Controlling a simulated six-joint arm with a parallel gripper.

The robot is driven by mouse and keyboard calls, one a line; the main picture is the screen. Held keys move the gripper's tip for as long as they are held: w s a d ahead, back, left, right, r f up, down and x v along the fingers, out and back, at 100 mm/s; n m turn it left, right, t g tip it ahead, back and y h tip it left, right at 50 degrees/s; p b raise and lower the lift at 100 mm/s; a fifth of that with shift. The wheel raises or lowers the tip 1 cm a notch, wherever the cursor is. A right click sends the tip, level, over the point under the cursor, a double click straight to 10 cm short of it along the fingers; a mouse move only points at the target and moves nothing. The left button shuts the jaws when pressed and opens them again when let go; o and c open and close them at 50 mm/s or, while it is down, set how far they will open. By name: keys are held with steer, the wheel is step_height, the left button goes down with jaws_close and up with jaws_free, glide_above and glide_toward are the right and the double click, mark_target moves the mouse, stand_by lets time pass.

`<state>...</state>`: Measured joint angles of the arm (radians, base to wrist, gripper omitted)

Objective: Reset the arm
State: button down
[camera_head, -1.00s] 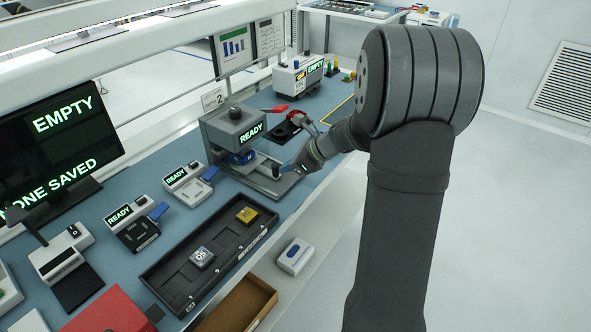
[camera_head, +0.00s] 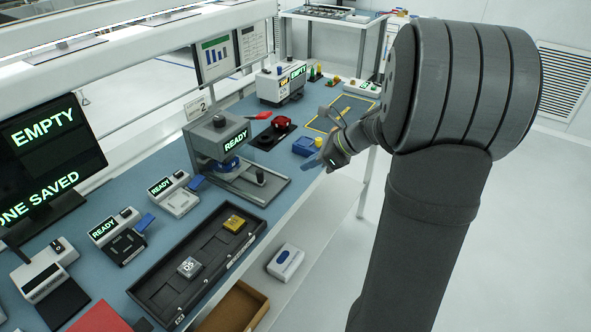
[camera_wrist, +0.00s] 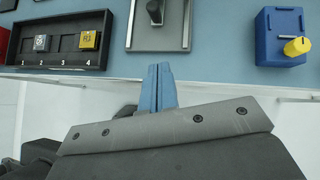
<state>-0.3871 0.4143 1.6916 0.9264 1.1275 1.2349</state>
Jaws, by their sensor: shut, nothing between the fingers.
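My gripper (camera_head: 326,157) is at the end of my arm, over the front edge of the bench, right of the handler marked READY (camera_head: 216,140). In the wrist view my gripper (camera_wrist: 158,72) shows two blue fingers pressed together with nothing between them. The fingertips lie just past the bench's front edge in that view, apart from any object.
A black tray (camera_head: 160,292) holds a grey block (camera_head: 190,266) and a yellow block (camera_head: 234,223). A blue box (camera_wrist: 270,50) with a yellow knob (camera_wrist: 297,46) stands near the bench edge. Open floor (camera_head: 545,200) lies to the right.

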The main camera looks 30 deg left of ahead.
steer(key=shift+w+d+r, duration=0.15)
steer(key=shift+d+r, duration=0.35)
steer(key=x, duration=0.9)
steer(key=a, duration=0.1)
steer(key=s+a, duration=0.1)
steer(key=a, duration=0.2)
steer(key=shift+s+a+f, duration=0.15)
steer(key=shift+f, duration=0.1)
steer(key=shift+d, duration=1.25)
steer(key=shift+a, duration=0.1)
